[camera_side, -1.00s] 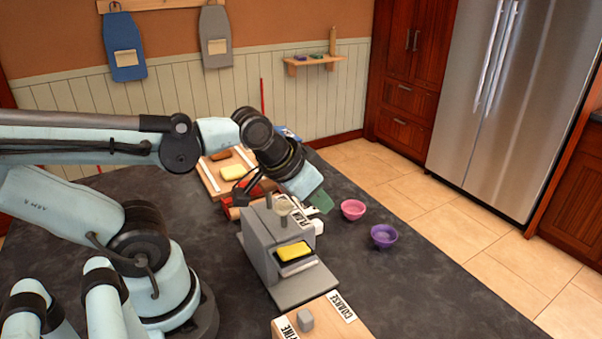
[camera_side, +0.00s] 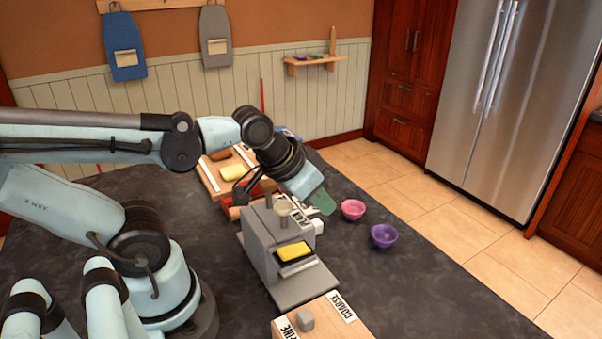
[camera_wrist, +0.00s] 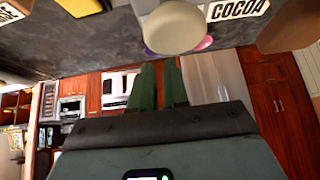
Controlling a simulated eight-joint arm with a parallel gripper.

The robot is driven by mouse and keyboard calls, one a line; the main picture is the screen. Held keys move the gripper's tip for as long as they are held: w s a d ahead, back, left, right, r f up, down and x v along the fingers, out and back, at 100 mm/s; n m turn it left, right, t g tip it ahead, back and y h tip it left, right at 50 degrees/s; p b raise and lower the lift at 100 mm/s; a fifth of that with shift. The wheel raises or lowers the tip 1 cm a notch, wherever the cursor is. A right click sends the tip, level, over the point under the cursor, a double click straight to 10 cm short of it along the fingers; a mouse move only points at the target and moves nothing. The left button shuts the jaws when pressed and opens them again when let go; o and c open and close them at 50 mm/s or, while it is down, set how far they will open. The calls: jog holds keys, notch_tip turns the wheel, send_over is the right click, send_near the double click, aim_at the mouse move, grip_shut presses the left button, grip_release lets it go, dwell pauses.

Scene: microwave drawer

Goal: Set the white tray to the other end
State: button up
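My gripper (camera_side: 320,200) has green fingers and hangs above the far side of the grey stand. In the wrist view its fingers (camera_wrist: 160,85) are side by side with a narrow gap and nothing held between them. No thing is clearly a white tray. A white, labelled piece (camera_side: 319,227) shows partly behind the grey stand, near and below my gripper; its full shape is hidden. The grey stand (camera_side: 296,287) carries a yellow block (camera_side: 294,251) on a dark holder on its front. A cream round knob (camera_side: 283,206) tops it and looms close in the wrist view (camera_wrist: 172,27).
A wooden board (camera_side: 207,178) with a yellow block (camera_side: 232,172) and a red item lie behind my gripper. Pink (camera_side: 353,209) and purple (camera_side: 384,236) bowls stand to the right. A wooden box (camera_side: 325,322) labelled FINE and COARSE is in front.

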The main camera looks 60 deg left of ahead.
aim_at(317, 222)
jog(key=shift+o, duration=1.2)
jog(key=shift+w+a+r, duration=0.15)
jog(key=shift+w+r, duration=0.05)
jog(key=o, duration=0.4)
jog(key=w+a+g, duration=0.1)
jog(key=w+r+g, duration=0.1)
jog(key=g, duration=0.1)
jog(key=w+a+r+g, duration=0.1)
jog(key=w, duration=0.1)
jog(key=shift+a+g, duration=0.35)
jog(key=shift+g, duration=0.05)
jog(key=shift+w+a+f+g, duration=1.55)
jog(key=shift+w+a+g, duration=1)
jog(key=shift+g, duration=0.85)
jog(key=x, duration=1.1)
jog(key=shift+d+f, duration=0.15)
jog(key=shift+f, duration=0.2)
grip_shut()
